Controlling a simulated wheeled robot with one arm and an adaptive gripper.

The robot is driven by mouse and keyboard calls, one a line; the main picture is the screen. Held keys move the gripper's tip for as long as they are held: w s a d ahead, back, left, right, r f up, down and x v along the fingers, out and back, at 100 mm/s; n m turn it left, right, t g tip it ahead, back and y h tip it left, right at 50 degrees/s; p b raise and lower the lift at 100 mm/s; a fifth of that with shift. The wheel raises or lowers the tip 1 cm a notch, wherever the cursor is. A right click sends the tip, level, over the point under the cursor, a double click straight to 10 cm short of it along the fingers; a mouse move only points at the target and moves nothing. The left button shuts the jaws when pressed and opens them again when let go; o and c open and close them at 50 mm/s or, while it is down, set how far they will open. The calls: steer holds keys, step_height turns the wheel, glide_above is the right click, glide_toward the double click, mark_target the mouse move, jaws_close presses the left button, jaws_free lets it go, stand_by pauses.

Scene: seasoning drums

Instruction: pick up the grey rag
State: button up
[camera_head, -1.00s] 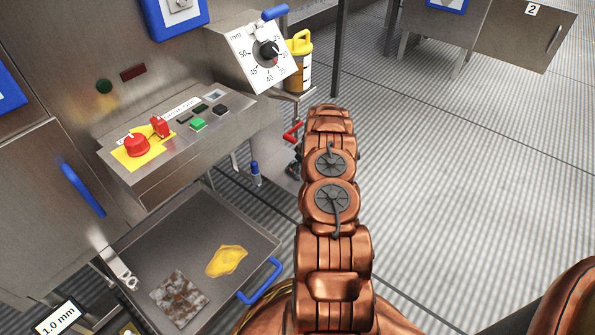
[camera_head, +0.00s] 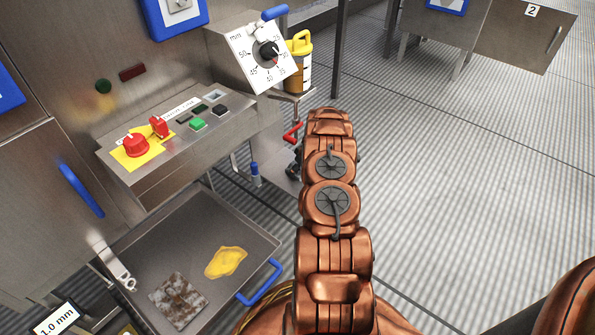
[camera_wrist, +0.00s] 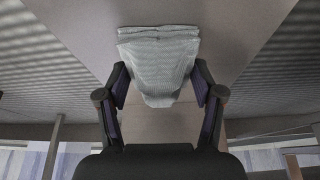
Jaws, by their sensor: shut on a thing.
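The grey rag (camera_wrist: 158,50) is a pale grey, folded cloth with a fine pattern, seen in the wrist view between the fingers of my gripper (camera_wrist: 160,78). My gripper is shut on it, with one dark finger on each side. The rag's wide folded edge is at the top of the picture and its lower end narrows between the fingers. I cannot see the rag or my gripper in the head view, where my copper arm takes up the middle.
A metal tray (camera_head: 180,228) at the lower left holds a yellow cloth (camera_head: 226,262) and a brown-stained grey piece (camera_head: 178,301). Above it is a control box (camera_head: 175,170) with a red knob. A yellow-lidded container (camera_head: 299,70) stands beside the dial (camera_head: 268,54). Open floor lies right.

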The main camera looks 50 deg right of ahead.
steer(key=shift+r, duration=0.1)
step_height(320, 180, up, 3)
steer(key=shift+r+p, duration=0.15)
steer(key=shift+p, duration=0.7)
steer(key=shift+s+r, duration=0.2)
steer(key=s+a+p, duration=0.1)
steer(key=s, duration=0.6)
steer(key=s+a+r+p, duration=0.1)
steer(key=s+a, duration=0.1)
steer(key=s, duration=0.6)
steer(key=shift+a, duration=0.3)
steer(key=shift+s, duration=0.1)
steer(key=o, duration=0.5)
steer(key=c, duration=0.4)
steer(key=shift+s, duration=0.1)
